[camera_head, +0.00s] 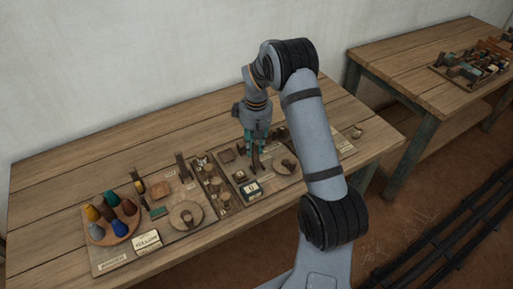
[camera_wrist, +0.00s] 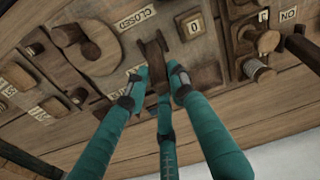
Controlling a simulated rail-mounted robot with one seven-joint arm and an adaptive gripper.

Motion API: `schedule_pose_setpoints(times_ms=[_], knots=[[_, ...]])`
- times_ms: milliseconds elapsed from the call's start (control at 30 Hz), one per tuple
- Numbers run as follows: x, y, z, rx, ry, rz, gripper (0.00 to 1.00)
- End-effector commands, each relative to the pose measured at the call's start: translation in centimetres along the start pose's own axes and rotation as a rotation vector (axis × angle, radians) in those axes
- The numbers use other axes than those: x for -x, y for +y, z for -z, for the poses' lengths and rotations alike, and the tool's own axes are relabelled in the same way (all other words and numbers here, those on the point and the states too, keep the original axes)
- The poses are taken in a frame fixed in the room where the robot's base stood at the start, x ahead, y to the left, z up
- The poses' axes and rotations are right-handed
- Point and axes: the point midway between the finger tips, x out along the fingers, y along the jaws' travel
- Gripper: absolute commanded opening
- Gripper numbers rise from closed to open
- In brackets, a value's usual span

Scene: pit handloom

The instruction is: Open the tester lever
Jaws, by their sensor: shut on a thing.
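The tester lever is a dark brown upright piece (camera_head: 255,161) on a wooden board, below my gripper in the head view. In the wrist view the lever (camera_wrist: 157,76) stands between my teal fingers, near a label reading CLOSED (camera_wrist: 136,18). My gripper (camera_head: 256,143) points down at it. In the wrist view my gripper (camera_wrist: 155,87) is shut on the lever, with a fingertip pad on each side. The lower part of the lever is partly hidden by the fingers.
A counter block showing 0 (camera_head: 251,189) sits close in front of the lever. A round wooden dial (camera_head: 286,165) is to its right. A board with coloured cones (camera_head: 109,215) is at the left. The table's back strip is clear; a second table (camera_head: 420,75) stands at right.

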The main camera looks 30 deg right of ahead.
Motion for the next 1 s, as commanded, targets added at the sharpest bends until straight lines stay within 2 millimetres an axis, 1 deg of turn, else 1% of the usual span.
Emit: schedule_pose_setpoints(times_ms=[33,533,567,800,1000], knots=[[0.08,-0.10,0.95,0.011,0.018,-0.007,0.00],[0.07,-0.21,1.20,0.013,0.018,-0.006,0.00],[0.07,-0.22,1.20,0.013,0.018,-0.006,0.23],[-0.02,-0.22,0.95,0.010,0.013,-0.003,0.37],[-0.06,-0.11,0.72,0.007,0.009,-0.002,0.37]])
